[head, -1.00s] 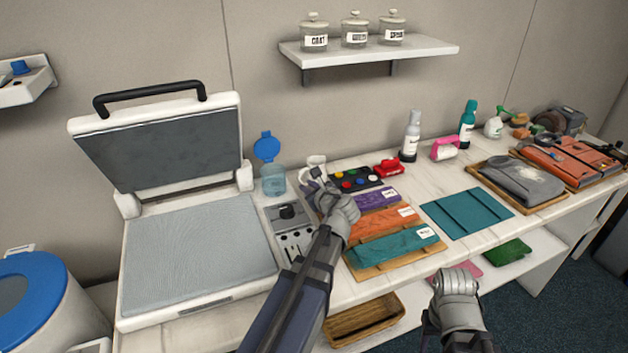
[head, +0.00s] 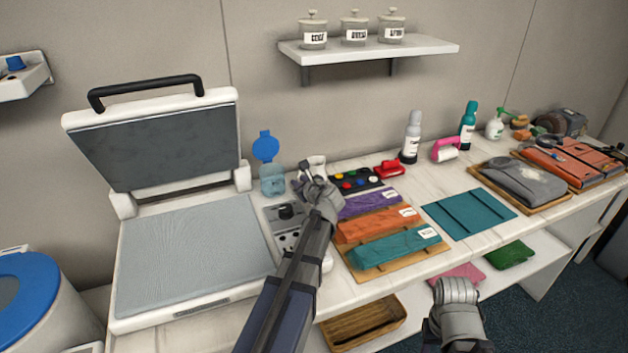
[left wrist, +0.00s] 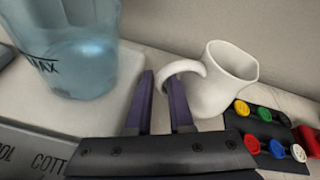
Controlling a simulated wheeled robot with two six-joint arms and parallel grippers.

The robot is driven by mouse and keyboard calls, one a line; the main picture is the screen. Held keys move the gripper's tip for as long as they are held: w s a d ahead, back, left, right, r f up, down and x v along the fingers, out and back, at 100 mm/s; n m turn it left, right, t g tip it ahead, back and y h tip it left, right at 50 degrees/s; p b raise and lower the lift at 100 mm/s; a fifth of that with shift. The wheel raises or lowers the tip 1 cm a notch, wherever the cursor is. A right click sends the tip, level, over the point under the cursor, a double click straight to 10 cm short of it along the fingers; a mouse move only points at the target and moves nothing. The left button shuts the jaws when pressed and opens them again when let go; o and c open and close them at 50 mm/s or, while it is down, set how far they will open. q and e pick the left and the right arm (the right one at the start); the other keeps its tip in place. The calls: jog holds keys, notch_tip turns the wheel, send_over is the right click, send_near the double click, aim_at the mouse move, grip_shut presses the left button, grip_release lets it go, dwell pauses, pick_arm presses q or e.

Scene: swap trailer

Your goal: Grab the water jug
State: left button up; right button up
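A white jug (head: 316,163) with a side handle stands at the back of the counter, partly hidden behind my left gripper (head: 304,181) in the head view. In the left wrist view the white jug (left wrist: 224,80) stands upright, its handle towards my left gripper (left wrist: 161,78). The two dark purple fingers are apart, with the handle's curve close to their tips. I cannot tell whether they touch it. My right gripper (head: 457,291) hangs low in front of the counter; its fingers are hidden.
A clear blue container (head: 272,178) with a raised blue lid stands left of the jug, marked MAX in the wrist view (left wrist: 85,65). An open heat press (head: 195,255) is at left. A black tray of colored buttons (head: 357,179) is just right of the jug.

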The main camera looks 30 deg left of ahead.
pick_arm(q)
jog(key=shift+c, duration=0.4)
grip_shut()
jog(key=shift+s, duration=0.1)
dwell(0.8)
